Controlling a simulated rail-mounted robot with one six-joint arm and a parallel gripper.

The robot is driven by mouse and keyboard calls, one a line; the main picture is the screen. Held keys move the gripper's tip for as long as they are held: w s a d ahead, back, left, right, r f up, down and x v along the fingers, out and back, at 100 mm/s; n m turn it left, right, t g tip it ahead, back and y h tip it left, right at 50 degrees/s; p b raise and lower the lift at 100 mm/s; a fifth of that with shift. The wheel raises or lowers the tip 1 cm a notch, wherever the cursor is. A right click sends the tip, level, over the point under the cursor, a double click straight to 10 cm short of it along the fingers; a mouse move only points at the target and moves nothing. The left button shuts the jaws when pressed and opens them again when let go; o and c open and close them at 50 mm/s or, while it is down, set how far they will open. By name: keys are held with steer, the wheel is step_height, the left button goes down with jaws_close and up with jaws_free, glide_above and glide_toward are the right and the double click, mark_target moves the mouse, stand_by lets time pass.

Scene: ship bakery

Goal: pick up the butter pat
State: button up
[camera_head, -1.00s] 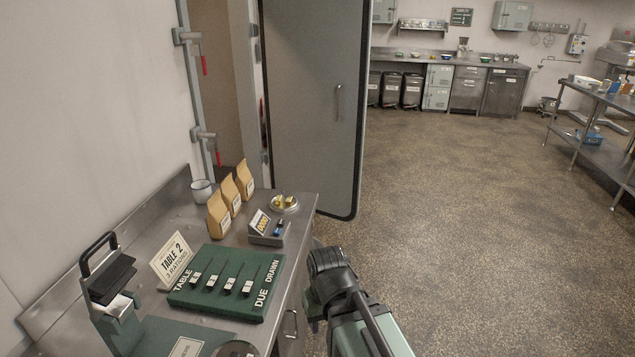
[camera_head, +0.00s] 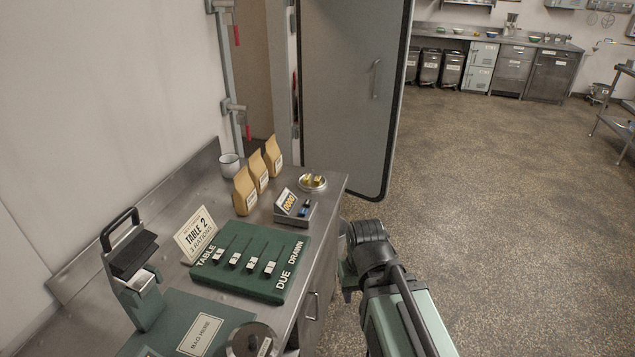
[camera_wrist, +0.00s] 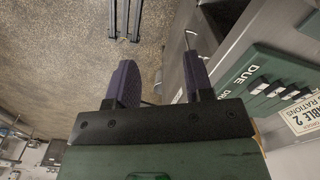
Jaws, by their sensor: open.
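Small yellow pieces (camera_head: 313,179), which look like butter, lie on a round metal dish (camera_head: 313,187) near the far right corner of the steel counter. They are too small to tell apart clearly. My gripper (camera_head: 348,286) hangs beside the counter's right edge, nearer to me than the dish and apart from it. In the wrist view my gripper (camera_wrist: 158,62) shows two separated fingers, open and empty. The butter does not show in the wrist view.
A grey door (camera_head: 345,90) stands open behind. The floor to the right is clear.

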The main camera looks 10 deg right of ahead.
steer(key=shift+c, duration=0.2)
stand_by(0.3)
steer(key=c, duration=0.3)
